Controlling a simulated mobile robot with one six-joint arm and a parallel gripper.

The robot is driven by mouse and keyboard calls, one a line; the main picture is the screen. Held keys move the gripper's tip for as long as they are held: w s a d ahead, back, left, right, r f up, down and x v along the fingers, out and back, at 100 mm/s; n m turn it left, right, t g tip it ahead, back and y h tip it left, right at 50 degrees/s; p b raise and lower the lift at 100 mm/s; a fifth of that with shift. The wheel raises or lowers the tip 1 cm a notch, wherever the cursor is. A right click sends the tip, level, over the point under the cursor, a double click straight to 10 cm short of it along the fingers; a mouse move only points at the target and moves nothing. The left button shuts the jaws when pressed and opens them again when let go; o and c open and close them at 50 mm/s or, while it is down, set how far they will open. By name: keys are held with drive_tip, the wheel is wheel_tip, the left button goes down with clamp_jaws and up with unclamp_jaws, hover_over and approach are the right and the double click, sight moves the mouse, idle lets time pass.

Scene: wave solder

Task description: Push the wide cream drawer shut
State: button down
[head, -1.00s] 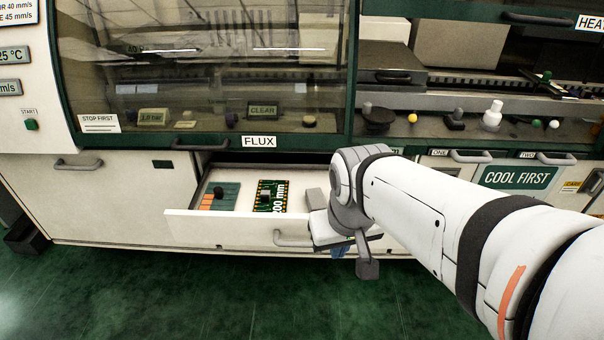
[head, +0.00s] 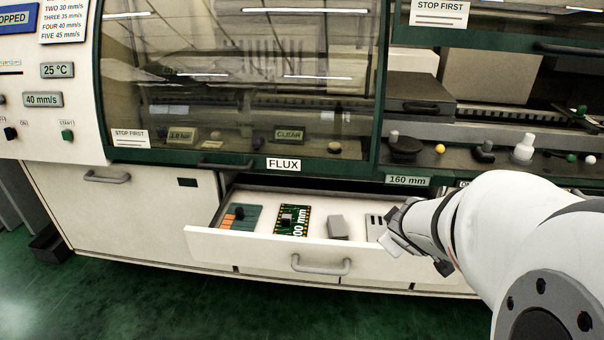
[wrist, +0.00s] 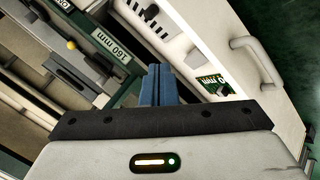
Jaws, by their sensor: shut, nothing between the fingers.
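The wide cream drawer (head: 240,246) stands pulled out under the FLUX window in the head view, with its inside showing. Its grey bar handle (head: 320,268) is on the front panel and also shows in the wrist view (wrist: 262,62). My gripper's blue fingers (wrist: 160,82) are shut and empty in the wrist view. They appear over or beside the drawer's right end, behind its front panel; I cannot tell whether they touch it. In the head view my wrist covers the drawer's right end and the fingers are hidden.
In the drawer lie a green circuit board (head: 292,220), an orange-and-teal piece (head: 240,217) and a grey block (head: 338,227). The closed cabinet (head: 130,215) is to the left. A 160 mm label (head: 408,181) sits above the drawer. Green floor (head: 200,310) in front is clear.

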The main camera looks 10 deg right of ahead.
wheel_tip(320, 180, down, 5)
drive_tip(key=n+y+b, duration=0.1)
drive_tip(key=n+y, duration=0.2)
drive_tip(key=n+g+y+p, duration=0.1)
drive_tip(key=n+y+p, duration=0.1)
drive_tip(key=n+y, duration=0.2)
approach(354, 269)
drive_tip(key=shift+s+a+f, duration=0.6)
drive_tip(key=shift+s+a, duration=0.4)
drive_tip(key=shift+s, duration=0.2)
drive_tip(key=w, duration=0.1)
drive_tip(key=w+f, duration=0.2)
drive_tip(key=w, duration=0.1)
drive_tip(key=shift+w+d+f+b, duration=0.15)
drive_tip(key=shift+d+b, duration=0.1)
drive_tip(key=shift+b, duration=0.15)
drive_tip(key=shift+w+d, duration=0.15)
drive_tip(key=shift+w, duration=0.35)
